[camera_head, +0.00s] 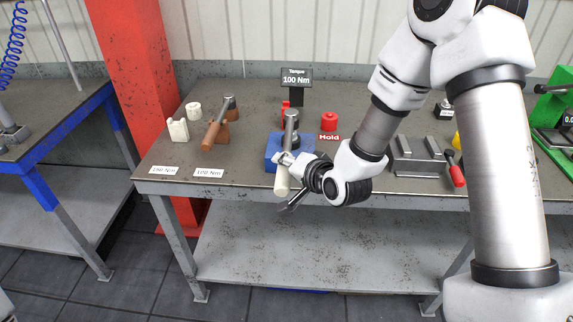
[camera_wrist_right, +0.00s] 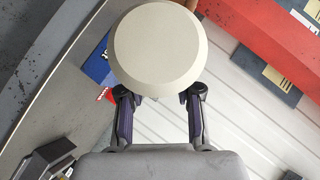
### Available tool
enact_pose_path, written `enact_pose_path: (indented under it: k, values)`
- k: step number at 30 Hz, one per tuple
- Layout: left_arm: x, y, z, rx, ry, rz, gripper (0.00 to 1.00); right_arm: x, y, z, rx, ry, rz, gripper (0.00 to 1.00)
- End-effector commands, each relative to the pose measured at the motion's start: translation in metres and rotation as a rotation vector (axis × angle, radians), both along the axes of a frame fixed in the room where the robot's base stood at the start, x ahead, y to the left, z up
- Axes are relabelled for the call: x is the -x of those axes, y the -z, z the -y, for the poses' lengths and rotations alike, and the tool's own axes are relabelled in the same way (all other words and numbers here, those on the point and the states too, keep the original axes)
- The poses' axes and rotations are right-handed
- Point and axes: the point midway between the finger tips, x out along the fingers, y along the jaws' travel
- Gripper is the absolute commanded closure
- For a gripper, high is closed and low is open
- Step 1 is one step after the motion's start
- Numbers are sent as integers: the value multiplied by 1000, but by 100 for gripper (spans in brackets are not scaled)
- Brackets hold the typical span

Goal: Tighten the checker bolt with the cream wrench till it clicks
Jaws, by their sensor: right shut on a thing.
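The cream wrench has its cream handle (camera_head: 282,182) toward the front edge of the bench and its grey head (camera_head: 291,116) over the blue checker block (camera_head: 272,151). The bolt is hidden, so I cannot tell how the head sits on it. My right gripper (camera_head: 295,172) is shut on the wrench's handle, coming from the right. In the right wrist view the round cream handle end (camera_wrist_right: 158,47) fills the space between the fingers. A display (camera_head: 296,79) behind the checker reads Torque 100 Nm. My left gripper is not in view.
A brown-handled wrench (camera_head: 216,132) rests on a brown stand at left, beside an empty cream stand (camera_head: 178,130). Labels for Nm lie at the bench's front left. A red cylinder (camera_head: 329,121) stands behind a Hold label (camera_head: 328,137). A grey vise-like fixture (camera_head: 420,157) is right of my gripper.

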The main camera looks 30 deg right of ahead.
Motion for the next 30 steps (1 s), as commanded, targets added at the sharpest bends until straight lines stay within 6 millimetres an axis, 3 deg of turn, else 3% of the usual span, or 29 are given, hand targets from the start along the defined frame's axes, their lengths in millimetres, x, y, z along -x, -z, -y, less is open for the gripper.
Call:
enact_pose_path:
  k: [30]
  values:
    - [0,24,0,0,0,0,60,-1,25,0,1,-1,5,100]
